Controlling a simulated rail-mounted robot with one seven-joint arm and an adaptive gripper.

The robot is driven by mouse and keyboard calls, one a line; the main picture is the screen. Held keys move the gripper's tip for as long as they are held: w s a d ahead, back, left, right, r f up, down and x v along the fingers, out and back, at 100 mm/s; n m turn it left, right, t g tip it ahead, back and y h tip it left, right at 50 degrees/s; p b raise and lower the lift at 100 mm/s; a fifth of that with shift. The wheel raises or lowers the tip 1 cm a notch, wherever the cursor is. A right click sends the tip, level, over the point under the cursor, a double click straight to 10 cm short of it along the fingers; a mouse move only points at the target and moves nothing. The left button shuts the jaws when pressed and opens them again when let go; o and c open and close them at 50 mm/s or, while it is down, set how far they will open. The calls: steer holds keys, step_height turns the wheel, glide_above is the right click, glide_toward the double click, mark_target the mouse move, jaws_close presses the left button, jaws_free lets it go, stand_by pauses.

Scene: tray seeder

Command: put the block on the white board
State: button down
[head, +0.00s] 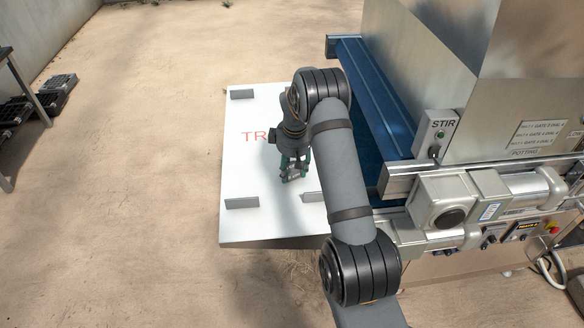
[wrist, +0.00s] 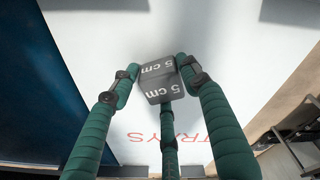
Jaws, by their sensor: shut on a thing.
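The grey block (wrist: 158,84), marked "5 cm", is between the green fingers of my gripper (wrist: 160,78) in the wrist view. My gripper is shut on it. The white board (head: 262,112) carries red lettering, partly hidden by my arm in the head view; it also fills much of the wrist view (wrist: 215,35). In the head view my gripper (head: 294,172) points down over the right part of the board, and the block is mostly hidden by the fingers. I cannot tell whether the block touches the board.
The metal machine with a blue conveyor (head: 372,92) and a STIR box (head: 435,132) borders the board's right side. Black trays (head: 60,83) lie far left. The board's middle left is clear.

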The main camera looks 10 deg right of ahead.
steer(key=shift+f, duration=0.2)
steer(key=c, duration=1)
jaws_free()
steer(key=shift+o, duration=0.5)
steer(key=shift+r, duration=0.6)
step_height(320, 180, up, 11)
steer(key=s, duration=0.2)
steer(key=shift+b, duration=0.4)
